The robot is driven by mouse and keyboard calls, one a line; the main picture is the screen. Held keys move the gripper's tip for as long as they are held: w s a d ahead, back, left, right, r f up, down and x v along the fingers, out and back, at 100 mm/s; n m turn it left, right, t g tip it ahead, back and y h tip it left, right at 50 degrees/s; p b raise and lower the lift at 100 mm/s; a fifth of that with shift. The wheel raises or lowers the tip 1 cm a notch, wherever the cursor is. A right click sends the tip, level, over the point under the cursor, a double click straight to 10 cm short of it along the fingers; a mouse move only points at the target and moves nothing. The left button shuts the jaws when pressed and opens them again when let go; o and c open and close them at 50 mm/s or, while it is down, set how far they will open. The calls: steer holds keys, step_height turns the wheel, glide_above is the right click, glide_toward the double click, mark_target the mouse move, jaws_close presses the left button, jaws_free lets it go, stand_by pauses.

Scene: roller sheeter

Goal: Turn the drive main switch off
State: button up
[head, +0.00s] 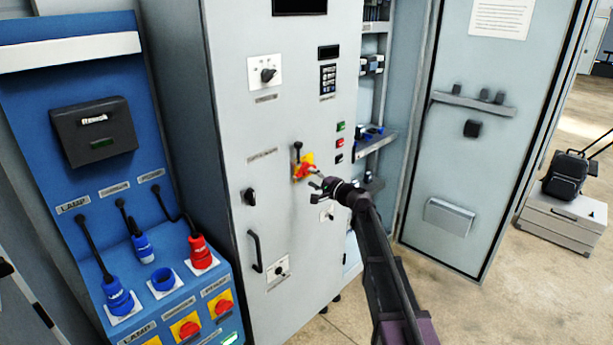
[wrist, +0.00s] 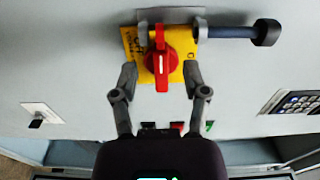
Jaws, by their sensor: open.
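The main switch, a red rotary handle on a yellow plate (head: 303,168), is on the front of the grey cabinet. In the wrist view the red handle (wrist: 161,62) points up and down the picture across the yellow plate (wrist: 130,42). The plate's marks are too small to read surely. My gripper (head: 318,184) is just to the lower right of the switch in the head view. In the wrist view my gripper (wrist: 161,80) is open, one finger on each side of the handle's lower end, with visible gaps and nothing held.
A grey rod with a black knob (wrist: 266,32) sticks out beside the plate. Small green and red buttons (head: 340,141) and a keypad (head: 328,79) are nearby. A black door handle (head: 255,251) is below left. The blue panel (head: 132,180) at left carries similar red-yellow switches.

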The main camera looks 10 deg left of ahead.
steer(key=v, duration=0.7)
steer(key=shift+s, duration=0.15)
steer(key=shift+d, duration=0.1)
stand_by(0.4)
steer(key=s+d+f+n+g+h, duration=0.3)
steer(key=s+f, duration=0.3)
steer(key=s, duration=0.2)
steer(key=s+d+f+n+g+h, duration=0.2)
steer(key=s+f+n+g+h, duration=0.15)
steer(key=s+f, duration=0.35)
steer(key=s+d+f+g+h, duration=0.2)
steer(key=s+d+h, duration=0.2)
steer(key=s+d, duration=0.3)
steer(key=s+d+f+g+h, duration=0.2)
steer(key=s+d+f+h, duration=0.1)
steer(key=s+d, duration=0.5)
steer(key=shift+s+f+n+h, duration=0.25)
steer(key=shift+s+n+h, duration=0.15)
steer(key=shift+s, duration=0.7)
steer(key=shift+o, duration=0.2)
steer(key=shift+d+g, duration=0.1)
steer(key=shift+g, duration=0.15)
